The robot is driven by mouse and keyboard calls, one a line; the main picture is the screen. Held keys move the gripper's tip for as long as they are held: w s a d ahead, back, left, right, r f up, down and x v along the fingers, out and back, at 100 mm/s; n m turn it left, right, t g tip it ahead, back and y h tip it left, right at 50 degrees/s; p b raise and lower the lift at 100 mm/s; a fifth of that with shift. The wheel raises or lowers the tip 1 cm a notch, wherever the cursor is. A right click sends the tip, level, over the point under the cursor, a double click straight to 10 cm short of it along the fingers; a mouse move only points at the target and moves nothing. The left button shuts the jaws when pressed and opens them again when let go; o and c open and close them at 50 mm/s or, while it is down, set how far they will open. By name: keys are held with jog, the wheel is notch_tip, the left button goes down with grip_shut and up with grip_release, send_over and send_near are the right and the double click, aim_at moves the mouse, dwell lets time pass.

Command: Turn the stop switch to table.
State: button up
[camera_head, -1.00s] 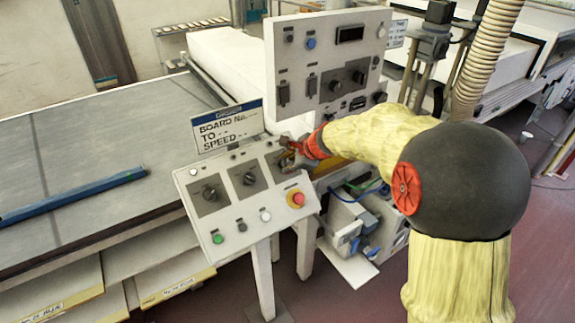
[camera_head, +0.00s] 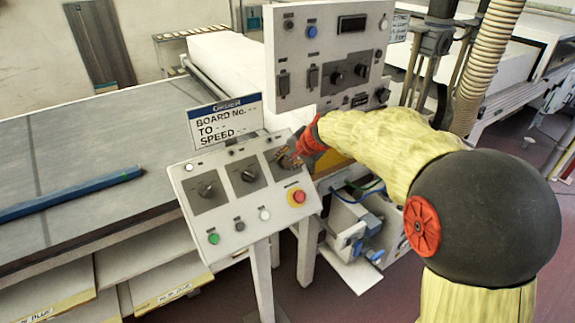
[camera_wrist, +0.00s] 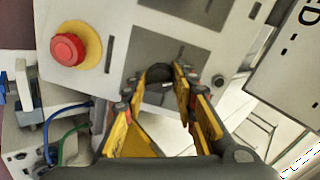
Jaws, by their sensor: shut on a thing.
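A sloped grey control panel (camera_head: 218,222) stands in the middle of the head view, with three rotary switches on dark plates along its upper part. The left switch (camera_head: 206,190) and the middle switch (camera_head: 248,175) are uncovered. My gripper (camera_head: 287,161) is at the rightmost switch and hides most of it there. In the wrist view, the yellow-padded fingers of my gripper (camera_wrist: 161,80) are closed around a black knob (camera_wrist: 160,72) on a dark plate (camera_wrist: 186,20). Its labels and pointer direction cannot be read.
A red emergency button (camera_head: 298,197) sits just below the gripped switch, also seen in the wrist view (camera_wrist: 68,50). A board sign (camera_head: 225,122) stands behind the panel. A taller control box (camera_head: 325,60) rises behind. A conveyor table (camera_head: 90,150) carries a blue bar (camera_head: 70,193).

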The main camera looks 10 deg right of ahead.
jog(key=n+b, duration=0.3)
jog(key=n, duration=0.1)
jog(key=shift+f, duration=0.15)
jog(key=shift+n+b, duration=1.1)
jog(key=shift+n, duration=0.4)
jog(key=o, duration=1.1)
jog(key=shift+o, duration=0.2)
jog(key=v, duration=1.2)
jog(key=shift+s, duration=0.15)
jog(key=shift+a, duration=0.15)
